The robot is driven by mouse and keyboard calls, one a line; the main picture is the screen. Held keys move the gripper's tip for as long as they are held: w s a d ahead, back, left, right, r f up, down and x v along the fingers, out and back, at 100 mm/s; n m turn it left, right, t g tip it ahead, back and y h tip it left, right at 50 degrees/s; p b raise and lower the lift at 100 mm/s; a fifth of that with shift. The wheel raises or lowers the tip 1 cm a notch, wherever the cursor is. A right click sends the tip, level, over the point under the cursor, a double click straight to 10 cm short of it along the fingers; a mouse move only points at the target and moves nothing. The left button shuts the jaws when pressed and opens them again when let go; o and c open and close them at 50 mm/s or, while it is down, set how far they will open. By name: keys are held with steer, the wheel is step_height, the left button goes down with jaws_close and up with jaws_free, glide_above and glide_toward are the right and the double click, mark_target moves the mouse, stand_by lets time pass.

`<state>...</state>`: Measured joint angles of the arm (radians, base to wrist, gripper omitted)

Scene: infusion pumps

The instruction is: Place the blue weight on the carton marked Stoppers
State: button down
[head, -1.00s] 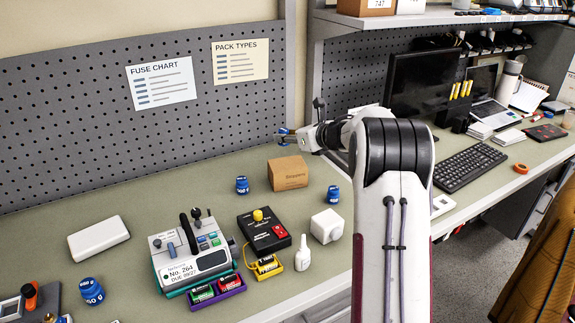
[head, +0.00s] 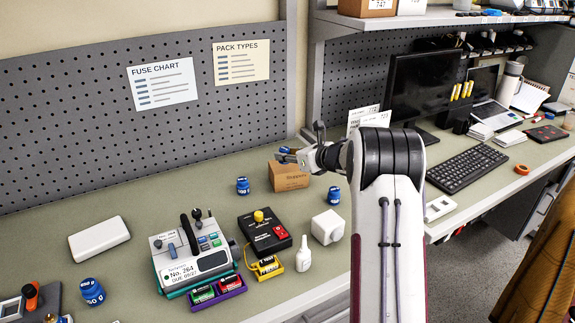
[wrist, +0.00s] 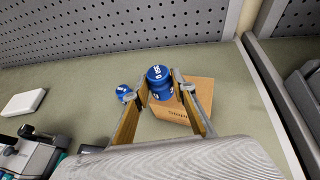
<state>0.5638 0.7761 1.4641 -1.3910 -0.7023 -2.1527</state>
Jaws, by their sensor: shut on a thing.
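My gripper (head: 285,154) is shut on a blue weight (wrist: 160,82), which sits between the two fingers in the wrist view. In the head view only a small blue patch of it shows at the fingertips. The brown carton (head: 288,179) stands on the bench; its printed word is too small to read surely. The gripper is over the carton's top in the head view. In the wrist view the carton (wrist: 200,98) lies behind and right of the held weight. I cannot tell whether the weight touches it.
Other blue weights stand left of the carton (head: 243,186), right of it (head: 333,196) and at the front left (head: 92,291). A white box (head: 327,227), a black device (head: 264,232) and a pump (head: 190,250) stand in front. The pegboard (head: 130,120) rises behind.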

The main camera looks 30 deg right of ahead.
steer(key=shift+r, duration=0.1)
steer(key=shift+f, duration=1.85)
steer(key=shift+f, duration=0.15)
steer(key=c, duration=1.7)
jaws_free()
steer(key=shift+f, duration=0.1)
steer(key=shift+s+r, duration=0.1)
steer(key=shift+r, duration=0.15)
steer(key=shift+v, duration=5.9)
